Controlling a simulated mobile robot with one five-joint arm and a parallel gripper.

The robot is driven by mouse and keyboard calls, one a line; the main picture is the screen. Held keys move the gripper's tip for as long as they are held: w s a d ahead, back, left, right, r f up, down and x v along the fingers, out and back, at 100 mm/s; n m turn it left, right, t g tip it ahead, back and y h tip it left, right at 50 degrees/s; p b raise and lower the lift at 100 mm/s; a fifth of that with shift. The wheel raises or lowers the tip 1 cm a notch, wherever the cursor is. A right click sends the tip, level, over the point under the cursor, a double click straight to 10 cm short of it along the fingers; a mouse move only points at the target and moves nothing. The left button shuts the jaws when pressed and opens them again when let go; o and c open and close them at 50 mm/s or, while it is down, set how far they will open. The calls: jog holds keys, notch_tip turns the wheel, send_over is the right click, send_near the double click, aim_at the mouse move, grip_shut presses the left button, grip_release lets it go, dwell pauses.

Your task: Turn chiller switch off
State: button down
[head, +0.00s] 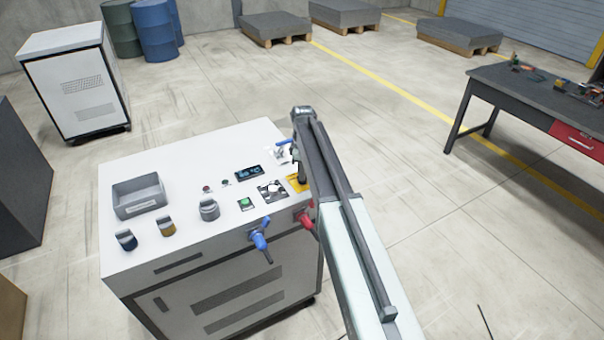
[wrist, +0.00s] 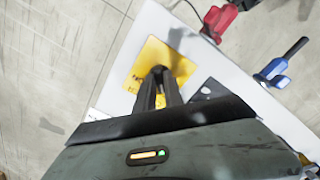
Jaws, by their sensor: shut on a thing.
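The chiller is a white cabinet (head: 225,145) with a control panel on its top. A yellow switch plate (head: 293,184) lies at the right edge of the top, partly hidden by my arm. In the wrist view my gripper (wrist: 160,76) points down onto this yellow plate (wrist: 180,62), its dark fingers close together. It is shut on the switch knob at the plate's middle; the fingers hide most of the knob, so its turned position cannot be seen. My gripper also shows in the head view (head: 301,180), over the plate.
Close by are a blue valve (head: 260,240), a red valve (head: 305,217), a green button (head: 245,203), a small display (head: 248,172) and a dial plate (head: 272,191). A grey bin (head: 138,196) and several knobs sit left. A workbench (head: 540,95) stands right; open floor lies between.

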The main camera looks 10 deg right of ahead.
jog(key=shift+a, duration=0.1)
jog(key=c, duration=1.4)
grip_release()
jog(key=shift+c, duration=0.2)
jog(key=shift+r, duration=0.1)
notch_tip(320, 180, up, 8)
jog(key=p, duration=0.8)
jog(key=shift+f, duration=0.2)
